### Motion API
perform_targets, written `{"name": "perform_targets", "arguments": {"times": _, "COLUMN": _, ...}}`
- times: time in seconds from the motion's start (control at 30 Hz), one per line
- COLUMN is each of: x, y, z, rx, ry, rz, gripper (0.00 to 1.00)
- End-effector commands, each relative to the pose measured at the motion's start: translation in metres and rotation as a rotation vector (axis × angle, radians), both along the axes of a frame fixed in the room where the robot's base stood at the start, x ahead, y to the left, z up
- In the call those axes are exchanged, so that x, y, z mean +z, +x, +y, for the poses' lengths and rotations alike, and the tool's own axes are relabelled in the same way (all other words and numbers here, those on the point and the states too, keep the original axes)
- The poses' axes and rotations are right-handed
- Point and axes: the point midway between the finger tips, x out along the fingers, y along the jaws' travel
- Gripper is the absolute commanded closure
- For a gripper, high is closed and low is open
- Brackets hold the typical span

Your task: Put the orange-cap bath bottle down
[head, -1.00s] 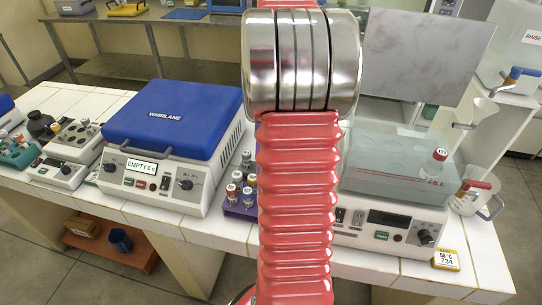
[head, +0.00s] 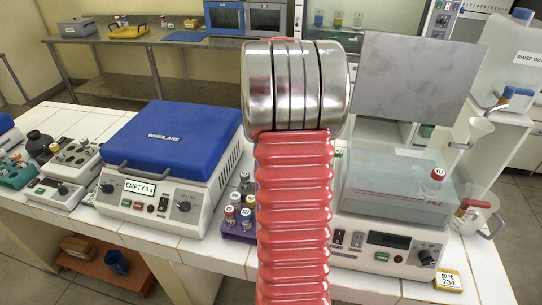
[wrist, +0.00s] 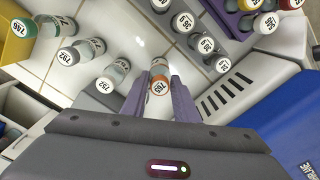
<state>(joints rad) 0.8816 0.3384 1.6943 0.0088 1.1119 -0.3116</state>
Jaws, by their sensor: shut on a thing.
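The orange-cap bath bottle (wrist: 159,66) is between the purple fingers of my gripper (wrist: 160,90) in the wrist view. Its numbered cap faces the camera. The gripper is shut on it above or at the white tiled bench top (wrist: 142,42); I cannot tell whether the bottle's base touches the tiles. In the head view my red arm hides the gripper and the bottle.
In the wrist view, several white-capped bottles (wrist: 67,57) stand left of the held bottle, and more bottles (wrist: 205,45) stand to its right. A blue-lidded centrifuge (head: 172,140) and a clear water bath (head: 385,190) flank my arm in the head view.

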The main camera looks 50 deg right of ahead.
Motion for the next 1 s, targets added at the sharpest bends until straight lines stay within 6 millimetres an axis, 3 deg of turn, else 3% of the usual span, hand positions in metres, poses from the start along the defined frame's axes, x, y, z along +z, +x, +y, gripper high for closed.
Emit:
{"name": "perform_targets", "arguments": {"times": 0.13, "x": -0.017, "y": 0.0, "z": 0.0, "rx": 0.0, "ry": 0.002, "rz": 0.001, "gripper": 1.0}}
{"name": "perform_targets", "arguments": {"times": 0.37, "x": -0.02, "y": 0.0, "z": 0.0, "rx": 0.0, "ry": -0.001, "rz": -0.001, "gripper": 1.0}}
{"name": "perform_targets", "arguments": {"times": 0.4, "x": -0.02, "y": 0.0, "z": 0.0, "rx": 0.0, "ry": 0.0, "rz": 0.0, "gripper": 0.72}}
{"name": "perform_targets", "arguments": {"times": 0.7, "x": -0.019, "y": 0.0, "z": 0.0, "rx": 0.0, "ry": 0.0, "rz": 0.0, "gripper": 0.53}}
{"name": "perform_targets", "arguments": {"times": 1.0, "x": -0.017, "y": 0.001, "z": 0.0, "rx": 0.001, "ry": -0.001, "rz": -0.001, "gripper": 0.53}}
